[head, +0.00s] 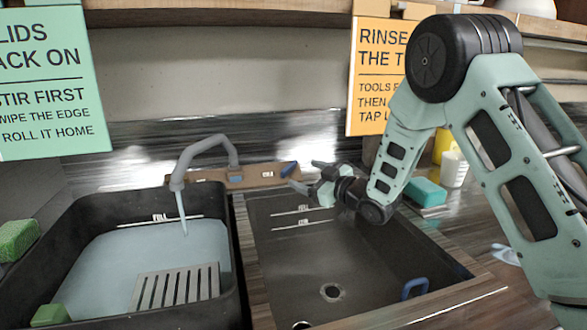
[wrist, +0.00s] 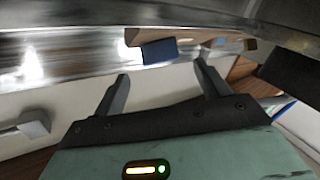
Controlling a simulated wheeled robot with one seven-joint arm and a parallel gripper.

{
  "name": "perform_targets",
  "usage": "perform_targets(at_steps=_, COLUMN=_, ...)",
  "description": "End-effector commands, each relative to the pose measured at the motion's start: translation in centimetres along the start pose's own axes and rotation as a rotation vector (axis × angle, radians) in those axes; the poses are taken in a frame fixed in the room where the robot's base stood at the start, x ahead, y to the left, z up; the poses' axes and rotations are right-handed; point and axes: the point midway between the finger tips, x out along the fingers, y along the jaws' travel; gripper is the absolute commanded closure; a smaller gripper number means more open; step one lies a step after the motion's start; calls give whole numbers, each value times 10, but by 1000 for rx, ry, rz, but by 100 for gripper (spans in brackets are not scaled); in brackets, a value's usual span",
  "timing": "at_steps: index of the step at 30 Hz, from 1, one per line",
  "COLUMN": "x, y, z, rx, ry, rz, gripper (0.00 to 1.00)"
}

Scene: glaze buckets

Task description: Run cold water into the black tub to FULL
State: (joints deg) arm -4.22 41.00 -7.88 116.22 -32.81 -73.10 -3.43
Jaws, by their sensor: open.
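The black tub (head: 100,207) is at the left in the head view. Pale water (head: 115,255) stands in it, its surface below the FULL line (head: 160,219). A grey tap (head: 205,145) arches over it and a stream (head: 183,213) falls into the water. Behind the basins is a brown tap board (head: 240,177) with a blue lever (head: 289,169) at its right end. My gripper (head: 309,176) is open and empty, just right of the blue lever. In the wrist view, the blue lever (wrist: 160,50) appears beyond and between the open fingertips (wrist: 160,72), apart from them.
A dark basin (head: 330,255) with a drain, marked lines and a blue handle (head: 415,288) is right of the tub. A slatted grey rack (head: 175,288) sits in the tub. Green sponges (head: 18,240) are at the left; a teal sponge (head: 425,191) and white cup (head: 453,168) are right.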

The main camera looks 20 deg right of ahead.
Motion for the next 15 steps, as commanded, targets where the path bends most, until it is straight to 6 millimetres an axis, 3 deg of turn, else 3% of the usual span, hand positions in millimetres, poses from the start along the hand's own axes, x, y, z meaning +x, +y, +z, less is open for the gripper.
perform_targets(at_steps=6, x=38, y=0, z=-1, rx=-1, ry=1, rz=-2, gripper=25)
perform_targets(at_steps=15, x=56, y=0, z=0, rx=0, ry=0, rz=0, gripper=25)
